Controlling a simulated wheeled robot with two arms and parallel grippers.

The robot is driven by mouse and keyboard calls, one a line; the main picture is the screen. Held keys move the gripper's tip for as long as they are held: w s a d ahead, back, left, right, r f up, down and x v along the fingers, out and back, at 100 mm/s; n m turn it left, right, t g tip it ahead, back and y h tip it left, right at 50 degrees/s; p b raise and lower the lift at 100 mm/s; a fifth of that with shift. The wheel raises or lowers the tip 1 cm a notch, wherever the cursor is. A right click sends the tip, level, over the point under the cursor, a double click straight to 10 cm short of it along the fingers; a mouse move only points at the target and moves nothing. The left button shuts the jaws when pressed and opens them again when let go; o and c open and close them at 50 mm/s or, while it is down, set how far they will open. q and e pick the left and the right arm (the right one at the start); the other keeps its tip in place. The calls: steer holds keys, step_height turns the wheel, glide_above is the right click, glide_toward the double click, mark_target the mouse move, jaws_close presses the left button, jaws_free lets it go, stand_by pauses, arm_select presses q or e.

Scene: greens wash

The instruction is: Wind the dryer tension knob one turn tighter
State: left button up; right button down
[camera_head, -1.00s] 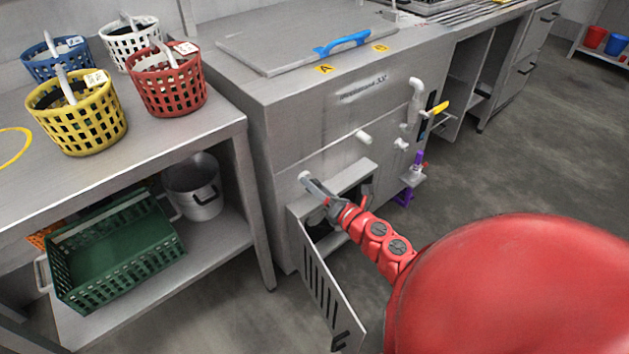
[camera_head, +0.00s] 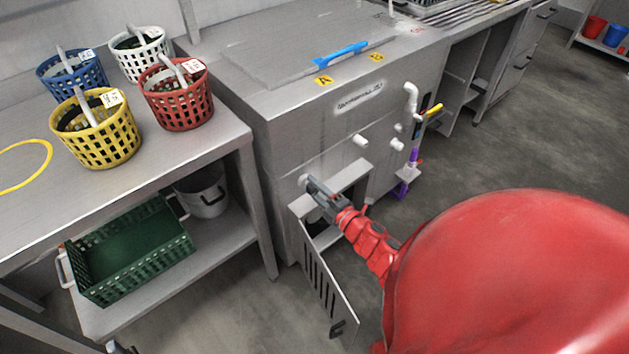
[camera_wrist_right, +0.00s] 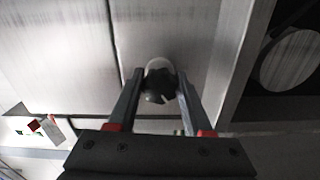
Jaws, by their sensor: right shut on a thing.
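The dryer tension knob (camera_wrist_right: 159,84) is a dark, lobed knob with a pale mark, on a grey steel panel in the right wrist view. My right gripper (camera_wrist_right: 160,95) is shut on it, one finger on each side. In the head view my right gripper (camera_head: 313,187) is at the lower left of the steel machine's front (camera_head: 330,145), just above an open slotted door (camera_head: 322,275). There the fingers largely hide the knob. I cannot make out my left gripper in the head view.
The open door hangs below my right arm, beside a dark opening. White fittings (camera_head: 361,141) stick out from the machine front. A bench at left holds red (camera_head: 178,108), yellow (camera_head: 105,145), blue and white baskets. A green crate (camera_head: 140,265) and a pot (camera_head: 205,197) sit underneath.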

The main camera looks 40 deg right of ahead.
steer(key=m+p, duration=0.5)
steer(key=m, duration=0.1)
steer(key=shift+r+p, duration=0.1)
steer(key=shift+p, duration=0.2)
steer(key=m+p, duration=0.2)
steer(key=m, duration=0.1)
steer(key=shift+m, duration=0.4)
steer(key=shift+a+f+m+p, duration=0.1)
steer(key=shift+f+m+p, duration=0.2)
steer(key=shift+m+p, duration=0.7)
steer(key=shift+m+b, duration=0.3)
steer(key=shift+m, duration=0.1)
steer(key=shift+c, duration=1.6)
jaws_free()
steer(key=shift+s, duration=0.1)
steer(key=s+d, duration=0.1)
steer(key=s, duration=1.6)
steer(key=shift+s+d+p, duration=0.15)
steer(key=shift+p, duration=0.2)
